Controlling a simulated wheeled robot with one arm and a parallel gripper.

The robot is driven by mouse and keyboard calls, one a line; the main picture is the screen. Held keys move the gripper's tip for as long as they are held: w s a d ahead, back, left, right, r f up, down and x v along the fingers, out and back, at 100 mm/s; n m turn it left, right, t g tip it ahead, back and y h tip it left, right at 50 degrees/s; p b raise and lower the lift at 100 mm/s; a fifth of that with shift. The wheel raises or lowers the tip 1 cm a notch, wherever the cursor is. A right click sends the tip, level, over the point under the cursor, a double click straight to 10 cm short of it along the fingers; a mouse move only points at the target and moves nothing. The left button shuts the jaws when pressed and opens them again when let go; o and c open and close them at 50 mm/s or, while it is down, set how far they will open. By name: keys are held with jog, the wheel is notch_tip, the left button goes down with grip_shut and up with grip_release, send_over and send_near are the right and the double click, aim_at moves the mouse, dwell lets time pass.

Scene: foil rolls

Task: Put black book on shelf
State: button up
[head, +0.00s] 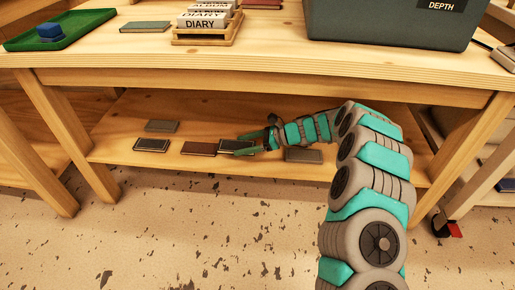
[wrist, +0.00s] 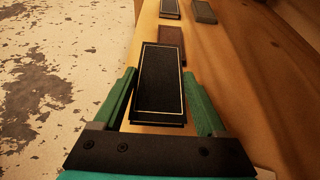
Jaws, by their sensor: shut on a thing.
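My gripper (head: 258,145) reaches in under the tabletop to the lower shelf (head: 110,145). In the wrist view its two green fingers (wrist: 162,115) stand on either side of a black book (wrist: 161,80) with a thin pale border and are shut on it. The same black book (head: 232,147) shows in the head view, lying flat at the shelf's front part, right of a brown book. Whether it rests on the shelf or hangs just above it, I cannot tell. Its near end is partly hidden by the gripper.
On the lower shelf lie a brown book (head: 199,148), another dark bordered book (head: 151,145), a grey-green book (head: 162,126) and a grey book (head: 303,155). On the tabletop are a green tray (head: 75,32), a diary rack (head: 205,38) and a dark bin (head: 390,22). Table legs flank the shelf.

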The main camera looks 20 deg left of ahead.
aim_at(257, 154)
jog(key=w+d, duration=0.3)
jog(key=shift+d+f, duration=0.3)
jog(key=shift+d, duration=0.05)
jog(key=shift+w+f+b, duration=0.1)
jog(key=shift+f+b, duration=0.2)
jog(key=shift+f, duration=1.4)
jog(key=shift+f, duration=0.15)
jog(key=o, duration=1.3)
jog(key=shift+o, duration=0.2)
jog(key=shift+r, duration=0.2)
jog(key=p+v, duration=0.1)
jog(key=v, duration=1.1)
jog(key=shift+f, duration=0.1)
